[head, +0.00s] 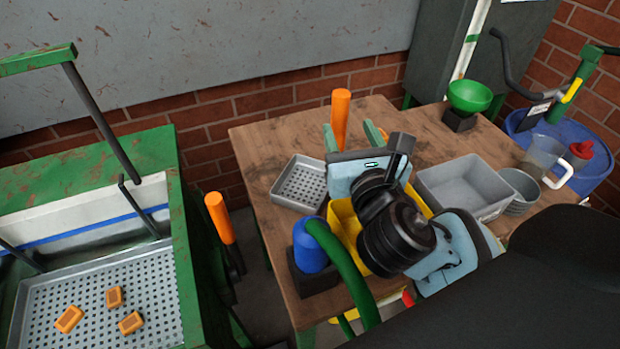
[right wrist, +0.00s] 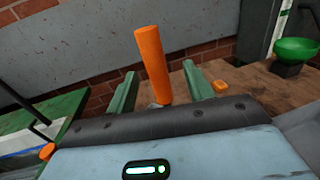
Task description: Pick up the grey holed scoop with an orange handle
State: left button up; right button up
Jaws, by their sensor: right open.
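The scoop's grey holed pan (head: 299,184) lies on the wooden table, left of my right arm, in the head view. Its orange handle (head: 340,115) stands up steeply beyond my right wrist. My right gripper (head: 351,136) is open, with its green fingers on either side of the handle. In the right wrist view the handle (right wrist: 152,65) rises between the open fingers (right wrist: 158,88), with a gap on each side. My left gripper is not in view.
A yellow bin (head: 345,220) and a grey bin (head: 462,185) stand by my right arm. A blue bottle (head: 309,245), a green funnel (head: 469,96) and a clear jug (head: 541,157) stand around.

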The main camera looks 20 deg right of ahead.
aim_at(341, 124)
jog(key=shift+w, duration=0.25)
jog(key=x, duration=0.4)
jog(key=shift+w+a+f, duration=0.15)
jog(key=shift+w, duration=0.2)
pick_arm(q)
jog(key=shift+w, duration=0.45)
pick_arm(e)
jog(key=shift+c, duration=0.4)
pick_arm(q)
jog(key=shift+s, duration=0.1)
pick_arm(e)
grip_shut()
